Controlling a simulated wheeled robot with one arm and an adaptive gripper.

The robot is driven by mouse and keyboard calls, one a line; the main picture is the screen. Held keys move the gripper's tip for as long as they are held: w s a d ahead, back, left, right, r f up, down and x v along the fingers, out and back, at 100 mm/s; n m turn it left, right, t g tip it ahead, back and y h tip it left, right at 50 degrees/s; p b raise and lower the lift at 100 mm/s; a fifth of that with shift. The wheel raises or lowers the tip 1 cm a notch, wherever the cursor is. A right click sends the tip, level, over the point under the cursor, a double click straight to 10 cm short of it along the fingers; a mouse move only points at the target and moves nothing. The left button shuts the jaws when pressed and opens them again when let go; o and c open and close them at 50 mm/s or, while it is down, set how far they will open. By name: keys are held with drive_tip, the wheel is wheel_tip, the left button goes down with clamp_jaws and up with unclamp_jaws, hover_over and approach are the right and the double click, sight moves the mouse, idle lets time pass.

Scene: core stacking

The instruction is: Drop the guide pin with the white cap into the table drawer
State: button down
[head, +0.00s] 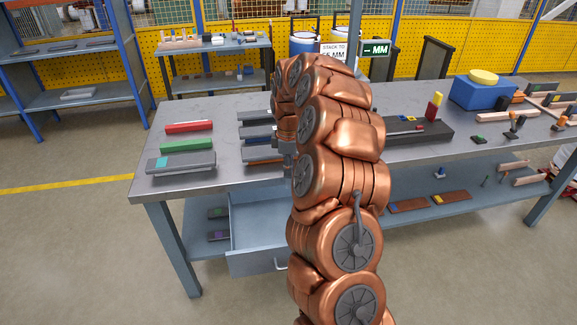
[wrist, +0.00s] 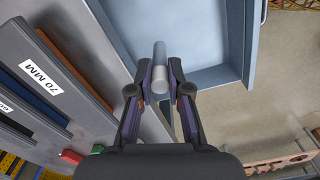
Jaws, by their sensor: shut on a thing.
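My gripper (wrist: 160,85) is shut on a pale grey, rod-like guide pin (wrist: 160,62) in the wrist view. The end facing the camera is lighter; I cannot clearly make out a white cap. The table drawer (head: 257,264) is pulled open below the tabletop in the head view and its visible inside is empty. In the wrist view the pin overlaps the near left corner of the open drawer (wrist: 207,40); its height above it cannot be told. In the head view my arm hides the pin and most of the gripper.
The grey table (head: 215,115) carries a red bar (head: 188,126), a green bar (head: 187,145) and a grey block (head: 181,163) at left. A plate labelled 70 MM (wrist: 45,70) lies beside my gripper. A blue box (head: 482,95) stands at right.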

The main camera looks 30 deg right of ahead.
sight(288, 187)
drive_tip(key=shift+f+b, duration=0.4)
drive_tip(key=shift+f, duration=1.95)
drive_tip(key=c, duration=1)
unclamp_jaws()
drive_tip(key=shift+c, duration=0.2)
wheel_tip(288, 187, up, 11)
drive_tip(key=shift+f, duration=0.1)
drive_tip(key=shift+r, duration=0.6)
